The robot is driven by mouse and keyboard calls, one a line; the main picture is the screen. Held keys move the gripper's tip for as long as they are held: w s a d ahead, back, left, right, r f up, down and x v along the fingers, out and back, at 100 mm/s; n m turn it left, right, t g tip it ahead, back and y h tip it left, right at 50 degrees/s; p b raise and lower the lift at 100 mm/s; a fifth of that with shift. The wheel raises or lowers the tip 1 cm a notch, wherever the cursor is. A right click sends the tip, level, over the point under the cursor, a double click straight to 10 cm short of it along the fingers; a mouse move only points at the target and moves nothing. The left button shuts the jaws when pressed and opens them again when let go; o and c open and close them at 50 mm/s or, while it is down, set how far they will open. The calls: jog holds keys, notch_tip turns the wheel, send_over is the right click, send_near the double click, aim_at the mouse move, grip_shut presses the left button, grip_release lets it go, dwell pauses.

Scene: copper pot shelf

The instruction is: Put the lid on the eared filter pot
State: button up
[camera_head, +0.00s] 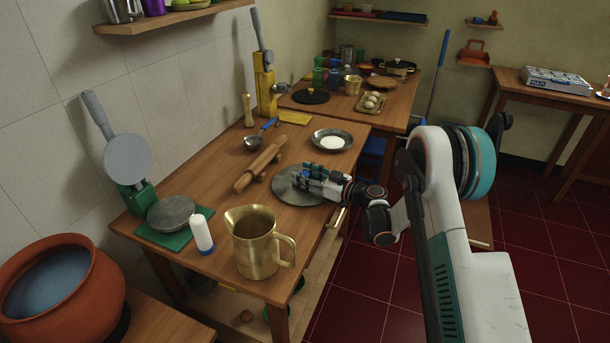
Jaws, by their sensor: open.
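My gripper (304,176) is open, low over a flat round grey disc (290,194) near the right edge of the wooden table. I cannot tell whether it touches the disc, or whether the disc is a lid or a plate. Nothing shows between its fingers. A small brass pot (353,85), perhaps the eared filter pot, stands on the back table; its ears are too small to make out. A black disc (311,97) with a small yellow spot lies left of it and may be a lid. A wide dark pan (399,67) stands farther back.
A brass jug (257,243) stands at the near edge of the wooden table (213,262). A rolling pin (260,166), a bowl of white powder (332,141) and a green press (129,160) surround the disc. A tray of eggs (371,103) is on the back table.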

jog(key=p+v, duration=0.4)
jog(key=v, duration=0.9)
jog(key=shift+s+d, duration=0.25)
jog(key=shift+d, duration=0.1)
